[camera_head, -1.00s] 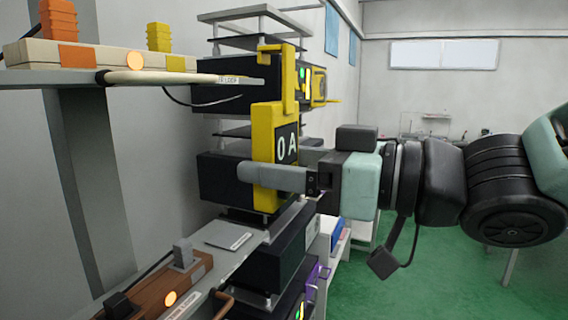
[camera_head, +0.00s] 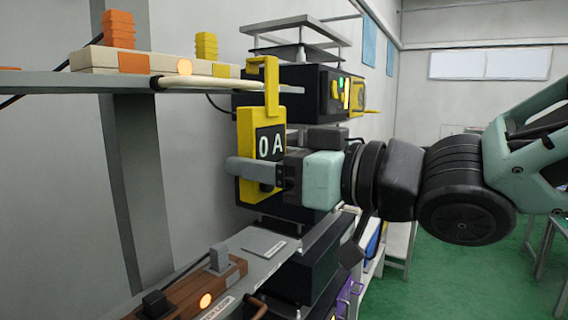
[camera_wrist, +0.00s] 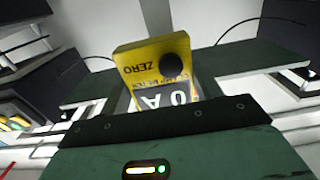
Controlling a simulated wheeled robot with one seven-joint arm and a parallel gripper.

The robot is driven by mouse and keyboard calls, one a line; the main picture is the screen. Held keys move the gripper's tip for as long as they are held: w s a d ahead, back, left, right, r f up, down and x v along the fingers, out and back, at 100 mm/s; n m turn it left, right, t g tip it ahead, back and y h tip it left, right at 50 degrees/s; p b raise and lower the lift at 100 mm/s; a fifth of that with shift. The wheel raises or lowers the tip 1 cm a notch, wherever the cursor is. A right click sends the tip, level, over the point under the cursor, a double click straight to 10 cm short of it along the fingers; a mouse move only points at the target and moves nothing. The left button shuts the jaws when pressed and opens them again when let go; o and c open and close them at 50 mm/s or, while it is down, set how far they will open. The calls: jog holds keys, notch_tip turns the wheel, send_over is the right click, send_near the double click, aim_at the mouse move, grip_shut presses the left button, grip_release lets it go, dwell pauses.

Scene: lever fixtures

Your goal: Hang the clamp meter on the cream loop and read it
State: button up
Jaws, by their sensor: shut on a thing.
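The clamp meter (camera_head: 250,135) is yellow with a dark display reading "0 A". It stands upright, its hooked jaw at the top. My gripper (camera_head: 258,173) is shut on its lower body, one grey finger across the front. The cream loop (camera_head: 200,83) runs along the shelf edge at upper left. The meter's jaw overlaps the loop's right end in the head view; I cannot tell whether the jaw is around it or in front of it. In the wrist view the meter (camera_wrist: 150,62) shows a "ZERO" mark and a dark round knob; the fingers are hidden.
The upper shelf (camera_head: 60,82) carries a cream block (camera_head: 105,60) with orange and yellow parts and a lit lamp. A lower shelf holds a brown box (camera_head: 190,285) with a lit lamp. Black equipment (camera_head: 315,85) is stacked behind the meter. Open floor lies to the right.

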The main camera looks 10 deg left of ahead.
jog(key=x, duration=0.3)
jog(key=f+x, duration=0.1)
jog(key=x, duration=0.1)
jog(key=shift+a+b, duration=0.15)
jog(key=shift+b, duration=0.25)
dwell(0.3)
jog(key=o, duration=1.2)
